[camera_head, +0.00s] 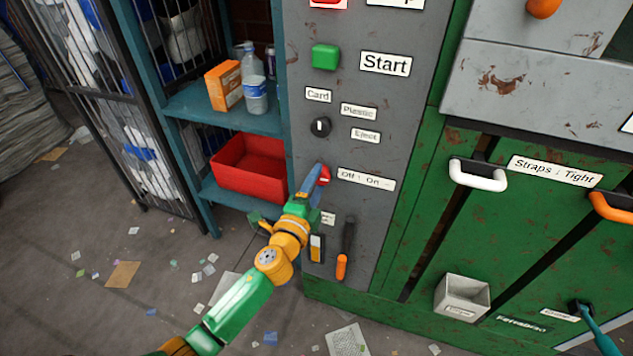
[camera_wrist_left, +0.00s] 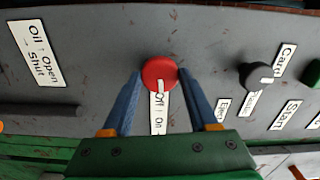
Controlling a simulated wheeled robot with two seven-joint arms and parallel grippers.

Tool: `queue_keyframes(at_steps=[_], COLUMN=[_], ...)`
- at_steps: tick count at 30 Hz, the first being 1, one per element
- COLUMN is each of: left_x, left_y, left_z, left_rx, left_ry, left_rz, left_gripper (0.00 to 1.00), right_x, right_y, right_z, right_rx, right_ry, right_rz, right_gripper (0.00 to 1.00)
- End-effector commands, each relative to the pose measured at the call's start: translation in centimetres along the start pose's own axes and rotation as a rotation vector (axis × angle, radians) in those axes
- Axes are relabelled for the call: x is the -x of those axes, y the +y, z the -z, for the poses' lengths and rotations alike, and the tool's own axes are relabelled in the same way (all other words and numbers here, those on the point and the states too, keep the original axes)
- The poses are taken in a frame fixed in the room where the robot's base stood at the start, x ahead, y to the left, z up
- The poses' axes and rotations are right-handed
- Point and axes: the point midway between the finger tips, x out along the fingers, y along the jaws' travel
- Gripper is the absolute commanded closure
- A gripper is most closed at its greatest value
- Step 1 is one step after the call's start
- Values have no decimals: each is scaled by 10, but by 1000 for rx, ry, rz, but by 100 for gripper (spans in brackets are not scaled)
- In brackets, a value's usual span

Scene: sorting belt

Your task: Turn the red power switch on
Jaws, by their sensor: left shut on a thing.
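The red power switch (camera_head: 325,174) is a round knob on the grey control panel, left of the "Off : On" label (camera_head: 366,179). It also shows in the left wrist view (camera_wrist_left: 158,71), with a short white mark at its edge beside the label. My left gripper (camera_head: 317,178) reaches the panel from below left. In the left wrist view its two blue fingers (camera_wrist_left: 164,80) stand on either side of the knob, and it is shut on it. The finger partly hides the knob in the head view. My right gripper is not in view.
Above are a black selector knob (camera_head: 320,126) and a green Start button (camera_head: 325,57). Below hangs an orange-tipped lever (camera_head: 342,265). A shelf at the left holds a red bin (camera_head: 250,170), a bottle (camera_head: 255,95) and an orange box (camera_head: 224,85). Paper scraps litter the floor.

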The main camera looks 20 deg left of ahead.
Motion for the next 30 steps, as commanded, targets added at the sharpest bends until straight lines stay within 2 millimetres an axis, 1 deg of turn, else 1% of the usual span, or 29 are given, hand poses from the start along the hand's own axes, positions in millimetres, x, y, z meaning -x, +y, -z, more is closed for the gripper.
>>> queue_keyframes(at_steps=[9,25,26,27,29,30], left_x=[0,0,0,0,0,0], left_y=[-1,-1,-1,-1,-1,-1], left_z=[0,0,0,0,0,0], left_rx=[-108,-129,-129,-128,-128,-128], left_ry=[-1,-1,-1,-1,-1,-1], left_rz=[1,2,2,1,1,1], left_gripper=[96,96,38,27,11,10], right_x=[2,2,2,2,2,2], right_y=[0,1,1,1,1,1], right_z=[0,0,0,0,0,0], right_rx=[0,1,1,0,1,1], right_ry=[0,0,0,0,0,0], right_rz=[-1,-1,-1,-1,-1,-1], right_gripper=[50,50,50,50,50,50])
